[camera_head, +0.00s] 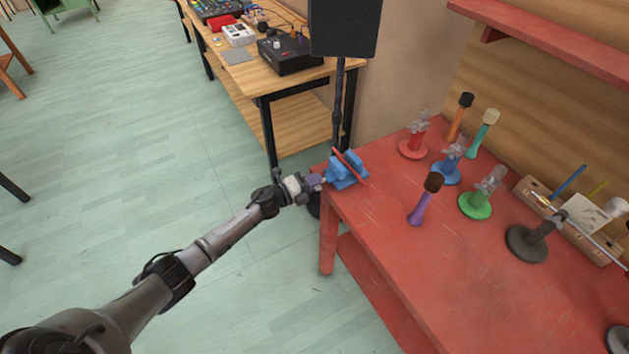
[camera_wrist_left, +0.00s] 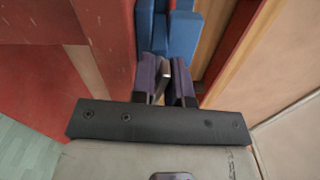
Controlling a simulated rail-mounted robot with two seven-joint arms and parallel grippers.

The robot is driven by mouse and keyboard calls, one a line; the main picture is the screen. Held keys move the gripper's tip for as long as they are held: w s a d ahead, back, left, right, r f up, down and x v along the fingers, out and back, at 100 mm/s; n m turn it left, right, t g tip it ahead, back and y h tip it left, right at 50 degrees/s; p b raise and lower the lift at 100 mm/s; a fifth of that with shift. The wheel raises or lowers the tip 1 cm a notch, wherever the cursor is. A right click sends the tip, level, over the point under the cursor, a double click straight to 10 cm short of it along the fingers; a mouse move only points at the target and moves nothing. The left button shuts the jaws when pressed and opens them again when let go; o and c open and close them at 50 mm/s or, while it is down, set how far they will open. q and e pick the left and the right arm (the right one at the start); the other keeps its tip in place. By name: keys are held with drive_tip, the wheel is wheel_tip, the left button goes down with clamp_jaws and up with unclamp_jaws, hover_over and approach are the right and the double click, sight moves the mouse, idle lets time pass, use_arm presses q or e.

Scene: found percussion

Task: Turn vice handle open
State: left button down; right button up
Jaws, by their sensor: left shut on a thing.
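My left gripper (camera_head: 322,180) reaches in from the left, right at the vice's side. In the left wrist view its purple fingers (camera_wrist_left: 166,76) are shut on a thin, pale metallic piece between them, which looks like the vice handle (camera_wrist_left: 165,84). Most of the handle is hidden by the fingers. My right gripper is not in view.
The red table (camera_head: 440,270) holds a purple mallet (camera_head: 424,200), a green-based stand (camera_head: 476,205), a blue-based stand (camera_head: 447,172) and a red-based stand (camera_head: 413,148). A dark post (camera_head: 338,110) rises behind the vice.

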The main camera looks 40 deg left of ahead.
use_arm(q)
drive_tip(key=c, duration=1.3)
unclamp_jaws()
drive_tip(key=shift+o, duration=0.2)
drive_tip(key=shift+s+a, duration=0.1)
drive_tip(key=shift+s, duration=0.15)
drive_tip(key=p+v, duration=0.1)
drive_tip(key=v, duration=1.2)
drive_tip(key=shift+s+p, duration=0.2)
drive_tip(key=shift+p, duration=0.2)
